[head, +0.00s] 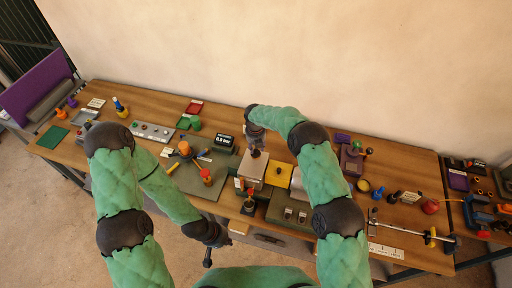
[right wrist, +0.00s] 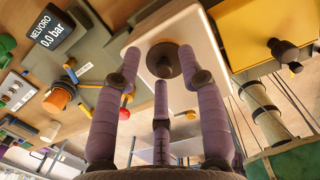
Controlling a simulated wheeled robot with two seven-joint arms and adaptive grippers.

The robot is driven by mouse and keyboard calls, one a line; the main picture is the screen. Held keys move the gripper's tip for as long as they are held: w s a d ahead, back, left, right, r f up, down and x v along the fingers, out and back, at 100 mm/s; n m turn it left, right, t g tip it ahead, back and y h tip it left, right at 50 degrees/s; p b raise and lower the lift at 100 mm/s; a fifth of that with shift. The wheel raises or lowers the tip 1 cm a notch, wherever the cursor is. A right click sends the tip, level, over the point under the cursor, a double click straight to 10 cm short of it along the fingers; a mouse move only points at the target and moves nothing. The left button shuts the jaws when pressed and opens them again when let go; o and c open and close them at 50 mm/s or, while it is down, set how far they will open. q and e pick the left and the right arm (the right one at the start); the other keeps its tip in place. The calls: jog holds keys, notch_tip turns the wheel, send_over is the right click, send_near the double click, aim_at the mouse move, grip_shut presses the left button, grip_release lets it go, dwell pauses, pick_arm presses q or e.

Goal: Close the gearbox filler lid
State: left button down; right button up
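A cream, flat lid with a round dark knob (head: 252,168) sits on the grey-green housing at the middle of the bench; it also shows large in the right wrist view (right wrist: 137,52). I cannot tell whether it is fully seated. My right gripper (head: 256,146) is over this lid. In the right wrist view its purple fingers (right wrist: 160,62) are spread on either side of the knob, with gaps, holding nothing. My left gripper (head: 208,258) hangs low in front of the bench, away from the lid; its fingers are too small to read.
A yellow plate with a dark knob (head: 278,174) lies right of the cream lid. A black gauge display (head: 225,141) stands to the left, near an orange-knobbed valve (head: 185,148). A red-topped part (head: 249,199) stands in front. Several small items crowd the bench's right side.

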aim_at(256, 151)
jog(key=shift+s, duration=0.1)
jog(key=shift+r, duration=0.1)
notch_tip(256, 151, up, 12)
jog(key=s, duration=0.1)
jog(key=shift+a+f, duration=0.15)
jog(key=shift+f, duration=0.05)
dwell(0.6)
